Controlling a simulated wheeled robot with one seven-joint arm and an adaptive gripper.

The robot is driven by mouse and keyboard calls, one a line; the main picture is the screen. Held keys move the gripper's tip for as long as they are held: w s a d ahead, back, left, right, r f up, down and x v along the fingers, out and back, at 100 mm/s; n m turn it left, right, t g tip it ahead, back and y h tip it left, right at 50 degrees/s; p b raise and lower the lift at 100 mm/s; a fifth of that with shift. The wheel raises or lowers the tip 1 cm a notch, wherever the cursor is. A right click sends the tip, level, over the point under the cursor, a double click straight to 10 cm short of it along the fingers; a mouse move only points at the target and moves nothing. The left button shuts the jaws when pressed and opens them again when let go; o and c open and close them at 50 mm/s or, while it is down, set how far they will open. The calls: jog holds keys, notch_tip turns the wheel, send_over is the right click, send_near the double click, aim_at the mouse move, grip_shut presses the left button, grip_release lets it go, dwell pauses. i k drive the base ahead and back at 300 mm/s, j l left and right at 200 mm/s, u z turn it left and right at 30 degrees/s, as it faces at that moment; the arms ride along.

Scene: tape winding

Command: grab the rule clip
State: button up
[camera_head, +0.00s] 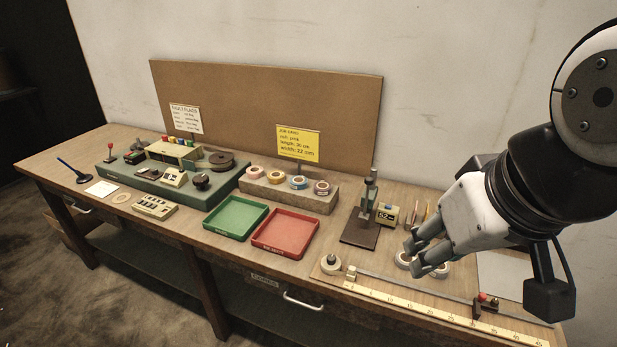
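A yellow rule (440,312) with printed marks lies along the front right edge of the bench, with a thin metal rail behind it. A small beige block (351,273) sits at the rail's left end. A dark piece with a red knob (485,304) sits on the rail toward the right. I cannot tell for certain which of these is the rule clip. My gripper (416,257) is above the bench behind the rule, between the two pieces. Its fingers are apart and I see nothing held between them. They partly hide light tape rolls (441,271) below.
A dark stand (361,232) and a small yellow-faced box (387,214) are left of my gripper. A round knobbed piece (330,264) is by the rule's left end. Red (285,248) and green (222,231) trays are farther left. A pale sheet (503,274) lies right.

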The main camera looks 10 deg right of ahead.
aim_at(351, 276)
jog(key=k, duration=0.25)
jog(key=i+j+z, duration=0.6)
jog(key=j+z, duration=0.35)
jog(key=l, duration=0.1)
